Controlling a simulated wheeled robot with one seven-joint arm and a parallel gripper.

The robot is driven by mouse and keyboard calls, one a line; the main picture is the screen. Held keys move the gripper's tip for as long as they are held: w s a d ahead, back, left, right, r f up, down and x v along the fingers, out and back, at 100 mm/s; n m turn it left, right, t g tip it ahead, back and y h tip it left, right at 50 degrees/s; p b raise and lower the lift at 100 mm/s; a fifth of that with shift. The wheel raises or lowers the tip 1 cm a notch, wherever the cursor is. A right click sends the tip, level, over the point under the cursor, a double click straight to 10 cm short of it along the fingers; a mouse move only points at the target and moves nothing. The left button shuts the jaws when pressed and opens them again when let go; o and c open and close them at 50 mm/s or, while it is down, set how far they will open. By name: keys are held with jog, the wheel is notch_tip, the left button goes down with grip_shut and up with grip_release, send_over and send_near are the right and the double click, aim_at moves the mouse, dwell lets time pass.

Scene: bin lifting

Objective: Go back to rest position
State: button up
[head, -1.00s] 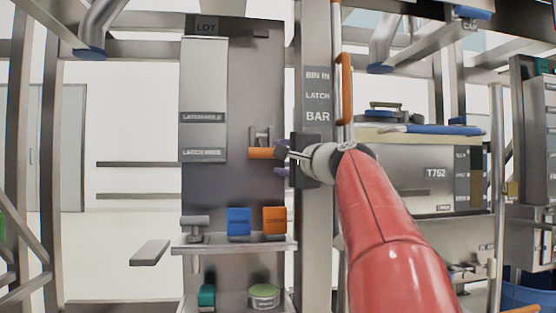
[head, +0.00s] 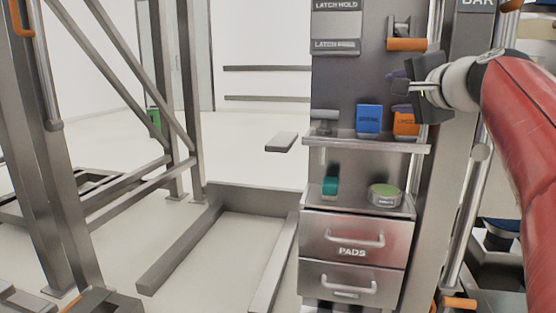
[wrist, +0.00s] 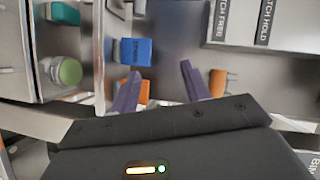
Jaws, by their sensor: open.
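My gripper (head: 400,82) is at the upper right of the head view, in front of the grey tool panel (head: 370,85). In the wrist view its two dark purple fingers (wrist: 158,90) stand apart with nothing between them. An orange-handled latch (head: 406,44) is on the panel just above the gripper in the head view. In the wrist view an orange part (wrist: 218,82) shows just right of the right finger, and I cannot tell whether they touch. My red arm reaches in from the right.
A shelf (head: 366,143) below the gripper holds a blue box (head: 369,119) and an orange box (head: 405,122). A lower shelf holds a teal item (head: 330,187) and a green-topped tin (head: 384,195), above drawers (head: 356,238). Metal frames (head: 60,150) stand left. Open floor (head: 225,245) lies between.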

jog(key=s+a+f+n+g, duration=0.2)
jog(key=s+a+f, duration=0.15)
jog(key=f, duration=0.35)
jog(key=s+a+f+n+g, duration=0.2)
jog(key=s+a+f+n, duration=0.1)
jog(key=s+f, duration=0.3)
jog(key=s+a+f+n+g, duration=0.2)
jog(key=s+a+f, duration=0.2)
jog(key=f, duration=0.4)
jog(key=s+f+n+g+h, duration=0.35)
jog(key=s+f+n, duration=0.25)
jog(key=s+f, duration=0.9)
notch_tip(320, 180, up, 11)
jog(key=w+p, duration=0.1)
jog(key=p, duration=1.1)
jog(key=shift+w+f+g+y+p, duration=0.2)
jog(key=shift+w+g+y+p, duration=0.15)
jog(key=shift+w+g+p, duration=0.1)
